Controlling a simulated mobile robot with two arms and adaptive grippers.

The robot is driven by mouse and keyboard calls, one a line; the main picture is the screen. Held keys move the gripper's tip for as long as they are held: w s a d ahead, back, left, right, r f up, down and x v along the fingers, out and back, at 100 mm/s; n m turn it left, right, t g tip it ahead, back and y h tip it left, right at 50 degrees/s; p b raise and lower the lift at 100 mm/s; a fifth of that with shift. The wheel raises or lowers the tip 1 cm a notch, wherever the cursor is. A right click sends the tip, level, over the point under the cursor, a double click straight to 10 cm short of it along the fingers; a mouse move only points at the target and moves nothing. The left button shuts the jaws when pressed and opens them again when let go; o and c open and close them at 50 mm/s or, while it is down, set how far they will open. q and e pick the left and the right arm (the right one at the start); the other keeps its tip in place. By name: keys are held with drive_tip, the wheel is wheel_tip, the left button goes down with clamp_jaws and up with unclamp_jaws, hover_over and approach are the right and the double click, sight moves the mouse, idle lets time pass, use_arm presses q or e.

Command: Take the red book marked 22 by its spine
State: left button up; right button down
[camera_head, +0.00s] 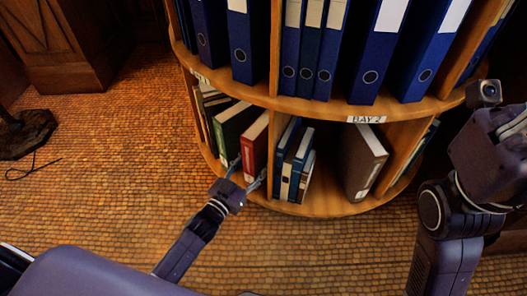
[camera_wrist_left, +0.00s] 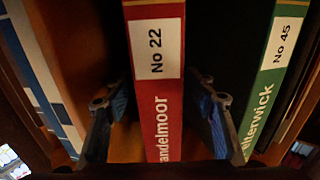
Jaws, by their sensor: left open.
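The red book marked 22 (camera_head: 254,147) stands on the lower shelf of the round bookcase, leaning slightly. Its spine faces out, and in the left wrist view the red book (camera_wrist_left: 156,100) shows a white "No 22" label. My left gripper (camera_head: 248,172) is open in front of the spine. In the left wrist view its fingers (camera_wrist_left: 162,105) are spread on both sides of the spine, with gaps showing. Whether they reach past the spine's front face is unclear. My right gripper (camera_head: 512,122) is at the right edge, partly cut off, its fingers unclear.
A green book (camera_head: 235,125), marked No 45 in the left wrist view (camera_wrist_left: 275,60), stands beside the red one. A wooden divider and blue books (camera_head: 290,150) are on the other side. A brown book (camera_head: 365,160) stands farther right. Blue binders (camera_head: 245,45) fill the shelf above.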

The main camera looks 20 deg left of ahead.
use_arm(q)
drive_tip(key=shift+b+x, duration=0.4)
drive_tip(key=shift+x, duration=0.85)
drive_tip(key=shift+c, duration=0.2)
clamp_jaws()
drive_tip(key=shift+w+r, duration=0.1)
drive_tip(key=shift+r, duration=0.15)
